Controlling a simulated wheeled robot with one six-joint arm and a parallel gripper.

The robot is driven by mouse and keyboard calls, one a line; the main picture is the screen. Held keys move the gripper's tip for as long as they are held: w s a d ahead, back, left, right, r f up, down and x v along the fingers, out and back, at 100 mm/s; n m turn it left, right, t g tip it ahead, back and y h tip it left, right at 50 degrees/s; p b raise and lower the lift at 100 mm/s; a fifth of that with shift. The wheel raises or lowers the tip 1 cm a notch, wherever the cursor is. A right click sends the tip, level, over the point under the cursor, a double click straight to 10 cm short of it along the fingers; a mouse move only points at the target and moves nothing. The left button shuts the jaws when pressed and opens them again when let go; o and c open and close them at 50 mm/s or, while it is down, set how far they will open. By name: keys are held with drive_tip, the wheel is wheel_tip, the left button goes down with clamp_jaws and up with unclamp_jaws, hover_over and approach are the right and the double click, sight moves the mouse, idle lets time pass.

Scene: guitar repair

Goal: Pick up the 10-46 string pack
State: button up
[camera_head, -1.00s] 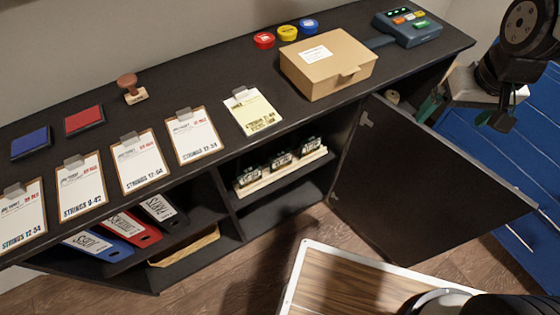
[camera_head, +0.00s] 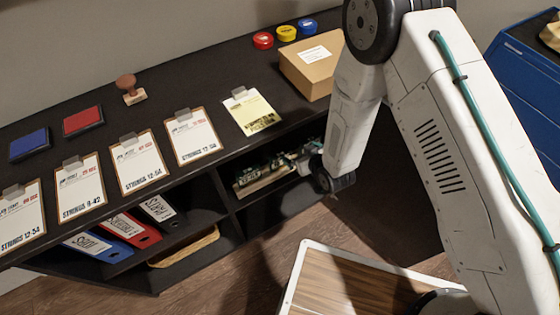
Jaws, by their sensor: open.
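Several small dark string packs (camera_head: 252,179) stand in a row in a pale wooden holder on the upper shelf of the cabinet's open bay. Their labels are too small to read, so I cannot tell which one is the 10-46 pack. My gripper (camera_head: 291,163) reaches into the bay at the right part of the row. It is open, with its fingers at or close to the packs there. The gripper and arm partly hide the right end of the row, and I cannot tell whether the fingers touch a pack.
The black cabinet top (camera_head: 215,95) above the shelf carries clipboards (camera_head: 140,163), a cardboard box (camera_head: 309,68), ink pads (camera_head: 83,120) and a stamp (camera_head: 129,88). Binders (camera_head: 130,231) fill the bay to the left. A wood-topped surface (camera_head: 335,285) lies in front.

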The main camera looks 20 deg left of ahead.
sight(281, 154)
drive_tip(key=s+a+f+y, duration=0.2)
drive_tip(key=s+f, duration=0.1)
drive_tip(key=f, duration=0.1)
drive_tip(key=shift+n+t, duration=0.3)
drive_tip(key=shift+t, duration=0.2)
drive_tip(key=x, duration=0.4)
drive_tip(key=a+x, duration=0.1)
drive_tip(key=x, duration=0.2)
drive_tip(key=shift+s+r, duration=0.2)
drive_tip(key=shift+r, duration=0.2)
drive_tip(key=c, duration=0.9)
